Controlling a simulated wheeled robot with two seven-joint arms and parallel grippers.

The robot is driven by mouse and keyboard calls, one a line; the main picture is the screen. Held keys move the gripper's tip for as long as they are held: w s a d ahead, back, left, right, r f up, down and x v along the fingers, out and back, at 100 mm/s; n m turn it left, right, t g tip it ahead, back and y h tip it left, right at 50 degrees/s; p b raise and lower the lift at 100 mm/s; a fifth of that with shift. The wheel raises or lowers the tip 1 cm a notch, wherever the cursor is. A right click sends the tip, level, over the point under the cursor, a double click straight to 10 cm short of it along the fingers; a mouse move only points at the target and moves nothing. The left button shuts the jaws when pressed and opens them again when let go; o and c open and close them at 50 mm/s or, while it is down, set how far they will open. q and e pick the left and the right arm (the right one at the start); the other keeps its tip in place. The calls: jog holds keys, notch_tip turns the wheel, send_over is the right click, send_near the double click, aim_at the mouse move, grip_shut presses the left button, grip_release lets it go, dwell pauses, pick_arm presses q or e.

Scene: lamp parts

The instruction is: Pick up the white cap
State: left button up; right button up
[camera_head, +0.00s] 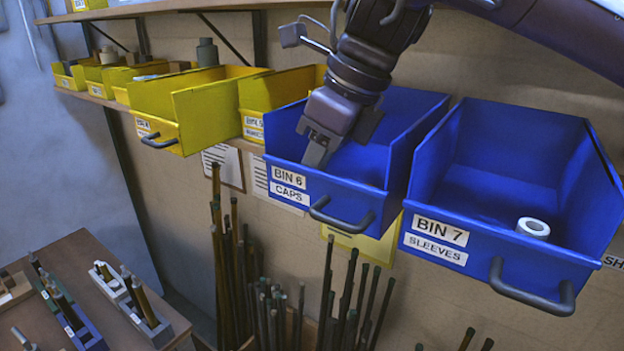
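My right gripper (317,152) reaches down from the top right into the blue bin labelled BIN 6 CAPS (330,183). Its fingertips are just behind the bin's front wall. From this angle I cannot tell whether the fingers are open or shut, or whether they hold anything. No white cap shows in this bin; the front wall and the gripper hide part of its inside. My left gripper is not in view.
The blue bin labelled BIN 7 SLEEVES (450,225), to the right, holds a white ring-shaped piece (533,228). Yellow bins (190,105) line the shelf to the left. Dark rods (260,300) stand below. A brown table (75,260) with small holders is at lower left.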

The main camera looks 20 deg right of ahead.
jog(key=shift+a+f, duration=0.15)
jog(key=shift+f, duration=0.15)
jog(key=shift+s+r, duration=0.1)
jog(key=c, duration=0.6)
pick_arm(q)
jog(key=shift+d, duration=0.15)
